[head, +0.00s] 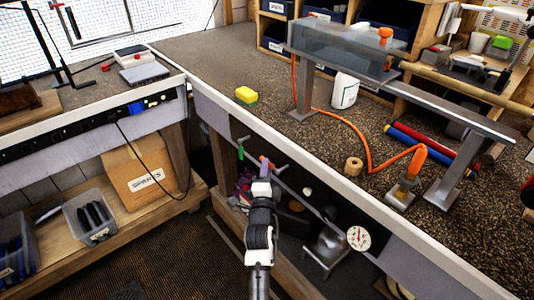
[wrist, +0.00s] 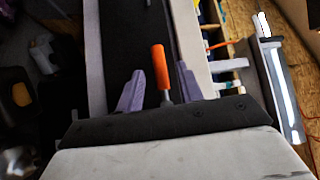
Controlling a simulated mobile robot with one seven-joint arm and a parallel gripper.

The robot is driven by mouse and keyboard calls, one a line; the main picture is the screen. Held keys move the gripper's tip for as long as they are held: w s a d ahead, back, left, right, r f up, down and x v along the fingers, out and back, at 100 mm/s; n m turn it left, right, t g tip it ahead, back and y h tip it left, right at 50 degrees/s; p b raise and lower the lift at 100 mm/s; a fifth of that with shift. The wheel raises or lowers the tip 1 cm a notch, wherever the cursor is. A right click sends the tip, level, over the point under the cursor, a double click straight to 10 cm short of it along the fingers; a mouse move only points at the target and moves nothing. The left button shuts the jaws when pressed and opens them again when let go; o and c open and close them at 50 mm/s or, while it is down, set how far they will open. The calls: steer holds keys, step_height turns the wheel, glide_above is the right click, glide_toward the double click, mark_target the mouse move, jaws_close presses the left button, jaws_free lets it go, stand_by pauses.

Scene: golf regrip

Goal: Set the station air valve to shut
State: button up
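My gripper (head: 264,165) is at the front of the bench, by the dark under-bench panel. In the wrist view, its two purple fingers (wrist: 160,88) are spread apart. An orange lever handle (wrist: 161,70) stands between them, with a visible gap on either side. A small bit of orange (head: 272,166) shows at the fingertips in the head view. A green handle (head: 240,152) is just left of the gripper. No label shows which handle is the air valve's, and the valve body is hidden.
A round white gauge (head: 358,238) is on the panel to the right. The bench edge (head: 330,190) runs just above my gripper. A cardboard box (head: 145,175) stands left.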

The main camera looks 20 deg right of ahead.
steer(key=p+x, duration=0.2)
steer(key=shift+w+d+r, duration=0.15)
steer(key=shift+w+r, duration=0.1)
steer(key=shift+w, duration=0.1)
steer(key=shift+w+d+f+p, duration=0.15)
steer(key=shift+w+d+p, duration=0.05)
steer(key=shift+w+p, duration=0.25)
steer(key=shift+s, duration=0.1)
jaws_close()
